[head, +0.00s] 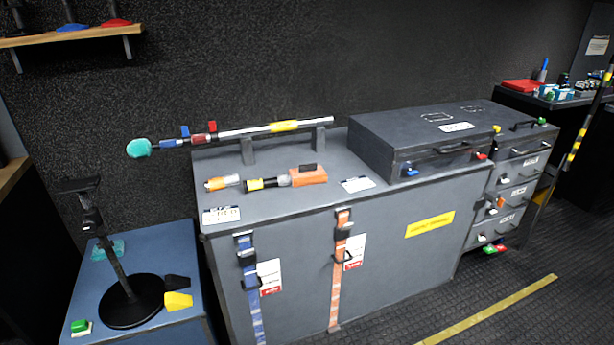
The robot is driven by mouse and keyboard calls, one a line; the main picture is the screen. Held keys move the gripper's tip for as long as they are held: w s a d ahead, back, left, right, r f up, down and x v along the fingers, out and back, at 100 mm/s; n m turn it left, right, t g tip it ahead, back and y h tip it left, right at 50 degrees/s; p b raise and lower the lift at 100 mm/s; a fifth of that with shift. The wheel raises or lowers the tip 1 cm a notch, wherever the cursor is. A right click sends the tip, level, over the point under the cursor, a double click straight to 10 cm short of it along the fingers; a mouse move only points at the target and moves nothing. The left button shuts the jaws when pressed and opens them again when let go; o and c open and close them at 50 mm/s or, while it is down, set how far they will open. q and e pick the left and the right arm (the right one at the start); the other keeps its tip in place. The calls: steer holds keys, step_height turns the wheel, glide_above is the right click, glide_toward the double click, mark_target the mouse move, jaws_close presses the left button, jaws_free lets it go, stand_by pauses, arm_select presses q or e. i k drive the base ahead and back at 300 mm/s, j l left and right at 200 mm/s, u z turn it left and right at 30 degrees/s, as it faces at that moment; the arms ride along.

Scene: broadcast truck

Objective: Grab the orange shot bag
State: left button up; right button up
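An orange block-like thing with a black strap or handle on top, which looks like the orange shot bag (312,177), lies on the grey cabinet top (349,210). It is right of a black and silver cylindrical item with a yellow band (262,183), touching or very near its end. Neither of my grippers is in view.
A boom pole (255,130) with a teal tip rests on two supports behind the bag. A large dark case (420,138) stands to its right, a white label card (357,184) between. At left, a black stand (118,270) rises from a blue-topped box.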

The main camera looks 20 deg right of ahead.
mark_target(309, 174)
steer(key=i+l, duration=0.25)
steer(key=i, duration=0.2)
steer(key=i+l, duration=0.2)
steer(key=i, duration=0.25)
steer(key=i+l+z, duration=0.1)
steer(key=z, duration=0.35)
steer(key=i+z, duration=0.25)
steer(key=z, duration=0.15)
